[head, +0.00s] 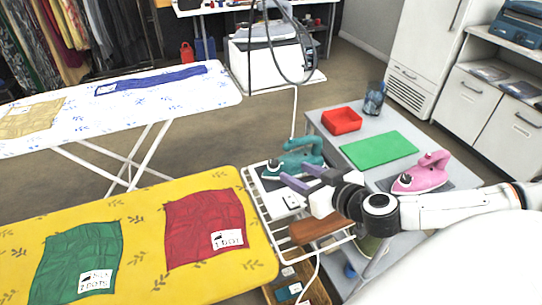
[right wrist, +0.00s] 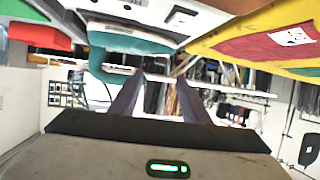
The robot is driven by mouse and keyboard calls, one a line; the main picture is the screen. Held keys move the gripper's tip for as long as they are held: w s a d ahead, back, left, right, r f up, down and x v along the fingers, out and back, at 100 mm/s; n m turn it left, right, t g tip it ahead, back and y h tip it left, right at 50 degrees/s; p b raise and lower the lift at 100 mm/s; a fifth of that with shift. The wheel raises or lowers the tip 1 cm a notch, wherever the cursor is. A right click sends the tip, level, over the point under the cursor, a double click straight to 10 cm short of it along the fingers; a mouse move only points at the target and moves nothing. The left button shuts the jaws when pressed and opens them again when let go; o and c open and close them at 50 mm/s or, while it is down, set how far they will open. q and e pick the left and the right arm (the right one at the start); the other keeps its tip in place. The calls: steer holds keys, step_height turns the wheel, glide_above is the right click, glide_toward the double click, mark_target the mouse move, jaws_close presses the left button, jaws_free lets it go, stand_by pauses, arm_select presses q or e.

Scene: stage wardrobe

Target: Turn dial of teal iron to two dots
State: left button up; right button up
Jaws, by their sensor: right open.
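The teal iron (head: 297,159) sits on the white wire rack at the right end of the yellow ironing board. Its handle faces up; its dial is too small to read, so I cannot tell its setting. My right gripper (head: 293,174) is open and empty, its two purple-grey fingers close beside the iron's near side. Whether they touch it I cannot tell. In the right wrist view, the teal iron (right wrist: 125,42) shows beyond and above the two spread fingers (right wrist: 160,88). My left gripper is not in view.
The yellow board (head: 145,235) carries a red cloth (head: 195,228) and a green cloth (head: 75,255) with labels. A pink iron (head: 422,176), a green mat (head: 378,150) and a red tray (head: 341,121) are on the grey table to the right. A brown block (head: 314,228) is near the rack.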

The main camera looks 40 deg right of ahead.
mark_target(274, 162)
steer(key=shift+x, duration=0.75)
steer(key=x, duration=0.6)
steer(key=shift+w+f, duration=0.1)
steer(key=shift+w, duration=0.2)
steer(key=shift+w+f, duration=0.15)
steer(key=shift+w, duration=0.15)
steer(key=shift+w+f, duration=0.1)
steer(key=shift+w, duration=0.1)
steer(key=c, duration=1)
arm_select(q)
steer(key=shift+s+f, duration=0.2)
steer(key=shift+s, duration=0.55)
arm_select(e)
steer(key=shift+c, duration=0.3)
